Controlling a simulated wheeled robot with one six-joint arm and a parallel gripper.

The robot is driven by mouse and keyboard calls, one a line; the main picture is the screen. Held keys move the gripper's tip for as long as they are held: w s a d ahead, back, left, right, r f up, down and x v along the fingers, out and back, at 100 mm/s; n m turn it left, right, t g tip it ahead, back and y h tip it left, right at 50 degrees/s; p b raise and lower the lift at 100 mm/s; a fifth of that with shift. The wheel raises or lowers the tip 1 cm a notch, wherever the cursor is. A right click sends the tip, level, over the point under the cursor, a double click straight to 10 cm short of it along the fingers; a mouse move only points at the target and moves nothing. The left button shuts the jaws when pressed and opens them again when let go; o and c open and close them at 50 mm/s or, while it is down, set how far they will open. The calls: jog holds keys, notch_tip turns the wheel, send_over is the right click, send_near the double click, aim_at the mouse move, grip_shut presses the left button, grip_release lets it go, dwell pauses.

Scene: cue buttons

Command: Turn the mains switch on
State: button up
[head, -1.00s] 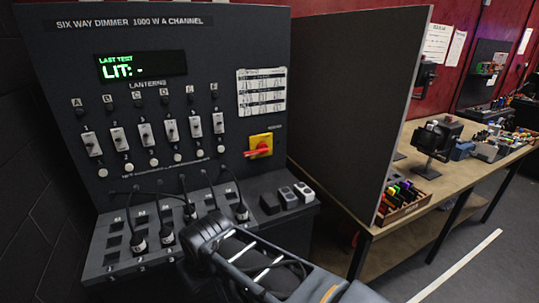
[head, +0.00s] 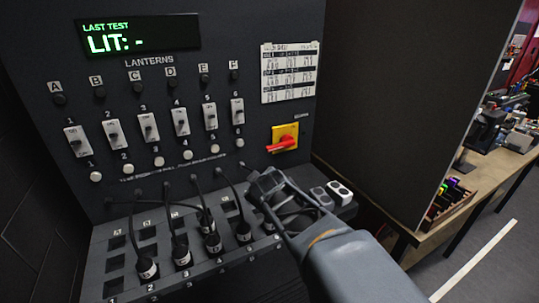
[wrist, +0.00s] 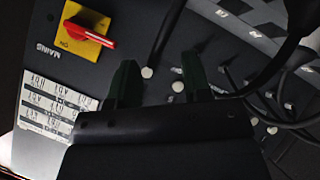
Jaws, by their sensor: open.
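The mains switch (head: 284,138) is a red handle on a yellow square plate, on the right side of the dimmer panel. Its red handle lies nearly level, pointing left in the head view. In the wrist view the mains switch (wrist: 88,30) shows at the upper left, beside the printed word MAINS. My gripper (head: 262,180) is in front of the panel, below and a little left of the switch, not touching it. In the wrist view the two dark fingers of my gripper (wrist: 158,85) stand apart with nothing between them.
Black cables (head: 205,205) run to plugs in the sloping lower shelf, close to my gripper. White rocker switches (head: 147,127) and round buttons line the panel. A paper chart (head: 289,72) hangs above the switch. A dark partition (head: 400,90) stands to the right.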

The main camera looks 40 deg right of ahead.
jog(key=w+d+n+t+h+b, duration=0.2)
jog(key=d+n+t+b, duration=0.15)
jog(key=d, duration=0.45)
jog(key=n+t+y+b, duration=0.2)
jog(key=n+t+y, duration=0.2)
jog(key=n, duration=0.5)
send_near(274, 149)
jog(key=shift+n, duration=0.25)
jog(key=w, duration=0.3)
jog(key=w+d, duration=0.1)
jog(key=w, duration=0.3)
jog(key=w+p, duration=0.1)
jog(key=w, duration=0.3)
jog(key=shift+d+f, duration=0.2)
jog(key=shift+d, duration=0.05)
jog(key=shift+c, duration=0.3)
grip_shut()
